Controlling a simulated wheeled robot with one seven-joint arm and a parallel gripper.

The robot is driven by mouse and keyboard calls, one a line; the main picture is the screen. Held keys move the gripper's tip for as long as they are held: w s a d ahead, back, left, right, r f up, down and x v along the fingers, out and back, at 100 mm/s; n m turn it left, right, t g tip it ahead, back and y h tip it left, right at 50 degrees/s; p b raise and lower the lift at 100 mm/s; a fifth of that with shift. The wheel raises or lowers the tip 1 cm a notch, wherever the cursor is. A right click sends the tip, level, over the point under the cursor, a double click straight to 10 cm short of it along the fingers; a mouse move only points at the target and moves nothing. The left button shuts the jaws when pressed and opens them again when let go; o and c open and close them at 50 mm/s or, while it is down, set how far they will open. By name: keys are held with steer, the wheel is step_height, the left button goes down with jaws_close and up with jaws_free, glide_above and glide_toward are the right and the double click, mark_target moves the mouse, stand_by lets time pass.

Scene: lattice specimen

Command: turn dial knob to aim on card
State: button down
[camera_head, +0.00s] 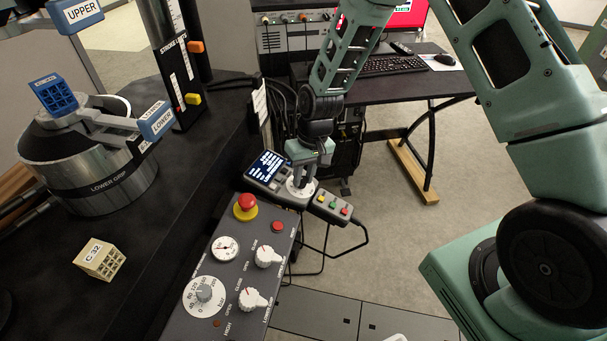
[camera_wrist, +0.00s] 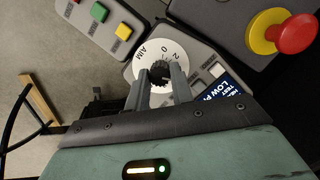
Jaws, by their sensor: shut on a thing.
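The black dial knob (camera_wrist: 158,72) sits at the centre of a white round dial face (camera_wrist: 151,50) marked AIM, 0 and 2. In the wrist view AIM is at the upper left of the face, with 0 and 2 to its right. My gripper (camera_wrist: 161,76) is shut on the knob, one finger on each side. The knob's pointer is hidden, so I cannot tell which mark it faces. In the head view my gripper (camera_head: 302,178) comes down onto the dial, and a rim of the white face (camera_head: 297,190) shows below it.
A lit display (camera_head: 267,166) adjoins the dial on the left; a box with coloured buttons (camera_head: 333,207) is on the right. A red emergency button (camera_head: 245,203) and a valve panel (camera_head: 212,317) stand nearer. A C-32 lattice block (camera_head: 100,258) lies on the black bench.

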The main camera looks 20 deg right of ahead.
steer(key=shift+m, duration=0.6)
steer(key=c, duration=1.2)
jaws_free()
steer(key=d+r, duration=0.2)
steer(key=r, duration=0.6)
steer(key=d+r+b, duration=0.1)
steer(key=r, duration=0.8)
steer(key=shift+w+d, duration=0.3)
steer(key=shift+d, duration=0.1)
